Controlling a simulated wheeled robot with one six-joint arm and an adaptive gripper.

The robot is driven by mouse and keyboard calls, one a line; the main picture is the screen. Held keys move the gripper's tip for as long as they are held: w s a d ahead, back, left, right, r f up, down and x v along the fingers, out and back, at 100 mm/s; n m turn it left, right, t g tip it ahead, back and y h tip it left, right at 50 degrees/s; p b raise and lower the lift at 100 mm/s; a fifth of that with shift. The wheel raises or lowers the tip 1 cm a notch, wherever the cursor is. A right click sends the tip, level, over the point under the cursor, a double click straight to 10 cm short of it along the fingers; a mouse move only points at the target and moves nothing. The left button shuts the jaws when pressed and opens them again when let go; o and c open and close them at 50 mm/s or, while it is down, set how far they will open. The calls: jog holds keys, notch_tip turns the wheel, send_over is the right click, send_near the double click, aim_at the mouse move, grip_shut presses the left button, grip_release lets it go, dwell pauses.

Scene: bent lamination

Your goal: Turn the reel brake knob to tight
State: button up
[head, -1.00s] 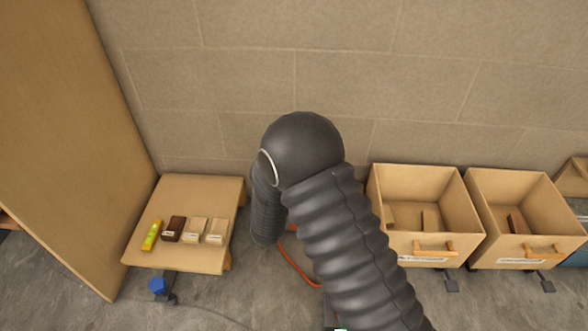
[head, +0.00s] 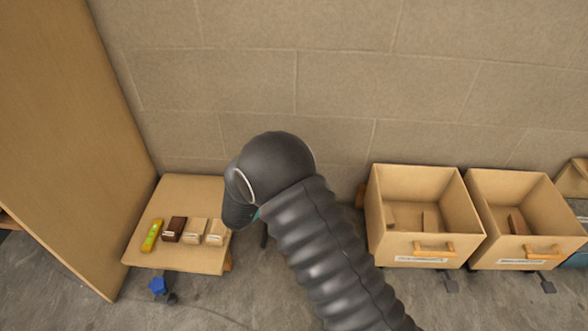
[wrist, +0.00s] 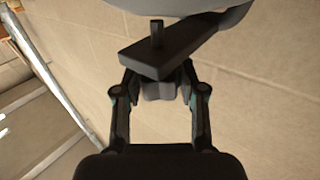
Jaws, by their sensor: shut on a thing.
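In the wrist view, the two fingers of my gripper (wrist: 158,92) reach up on either side of a small dark lobed knob (wrist: 158,87) and are shut on it. The knob sits under a dark bar (wrist: 160,58) with an upright pin, below a grey rounded body (wrist: 185,7) at the top edge. I cannot read any tight mark or the knob's setting. In the head view my dark ribbed arm hides the gripper and the knob.
A small wooden table (head: 190,186) at left holds a yellow-green level (head: 152,235) and several blocks. A blue knob (head: 157,285) shows below it. Two open wooden bins (head: 377,190) (head: 480,190) stand at right. A tall wooden panel (head: 55,120) bounds the left.

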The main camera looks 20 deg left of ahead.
jog(key=shift+a, duration=0.1)
jog(key=o, duration=1.2)
jog(key=shift+c, duration=0.2)
jog(key=v, duration=1.2)
